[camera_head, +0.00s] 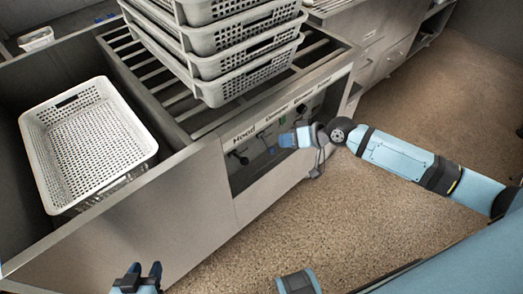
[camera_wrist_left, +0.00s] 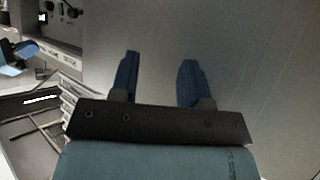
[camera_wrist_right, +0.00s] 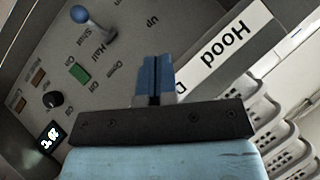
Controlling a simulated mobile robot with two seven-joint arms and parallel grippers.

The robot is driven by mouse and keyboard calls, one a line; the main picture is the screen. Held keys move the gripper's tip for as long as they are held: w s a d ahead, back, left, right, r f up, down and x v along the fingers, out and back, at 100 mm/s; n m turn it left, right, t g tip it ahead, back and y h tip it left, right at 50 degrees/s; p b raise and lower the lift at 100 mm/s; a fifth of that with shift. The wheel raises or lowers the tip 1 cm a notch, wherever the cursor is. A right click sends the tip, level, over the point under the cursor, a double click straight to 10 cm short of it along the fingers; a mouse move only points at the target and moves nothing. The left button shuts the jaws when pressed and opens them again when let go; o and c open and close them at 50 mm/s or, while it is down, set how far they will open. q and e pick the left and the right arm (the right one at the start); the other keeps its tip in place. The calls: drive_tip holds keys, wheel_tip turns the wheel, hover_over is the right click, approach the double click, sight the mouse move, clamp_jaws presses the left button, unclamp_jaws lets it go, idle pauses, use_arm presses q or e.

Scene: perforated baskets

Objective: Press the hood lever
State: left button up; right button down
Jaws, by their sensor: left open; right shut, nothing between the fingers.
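The control panel (camera_head: 275,135) is set in the front of the metal counter. Under its Hood label (camera_head: 243,138) is a dark lever (camera_head: 240,158); a blue-tipped lever (camera_head: 269,149) sits to its right. My right gripper (camera_head: 286,140) is shut and empty, in front of the panel and right of both levers in the head view. In the right wrist view its fingers (camera_wrist_right: 155,78) overlap the panel beside the Hood label, and the blue-ball lever (camera_wrist_right: 80,14) shows at upper left; I cannot tell whether they touch anything. My left gripper (camera_head: 138,277) is open and empty, low in front of the counter.
A white perforated basket (camera_head: 60,110) sits in the left basin. Several stacked baskets (camera_head: 225,65) stand on the slatted rack above the panel. The right wrist view shows a green button (camera_wrist_right: 79,73), a black knob (camera_wrist_right: 53,98) and a lit display. The floor (camera_head: 290,215) in front is clear.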

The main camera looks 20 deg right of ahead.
drive_tip(key=b, duration=0.2)
approach(240, 157)
drive_tip(key=w+r, duration=0.1)
drive_tip(key=w, duration=0.2)
use_arm(q)
drive_tip(key=shift+w+d+f, duration=0.1)
drive_tip(key=shift+f, duration=0.05)
use_arm(e)
drive_tip(key=a+f, duration=0.3)
drive_tip(key=shift+s, duration=0.35)
use_arm(q)
drive_tip(key=shift+f, duration=0.1)
use_arm(e)
drive_tip(key=shift+f, duration=0.1)
use_arm(q)
drive_tip(key=b, duration=0.3)
drive_tip(key=shift+w+d+f+t+h, duration=0.1)
drive_tip(key=shift+d+f+t+h, duration=0.2)
use_arm(e)
drive_tip(key=shift+s+d+f+t, duration=0.15)
drive_tip(key=shift+s+f+t, duration=0.15)
drive_tip(key=shift+f+t, duration=0.15)
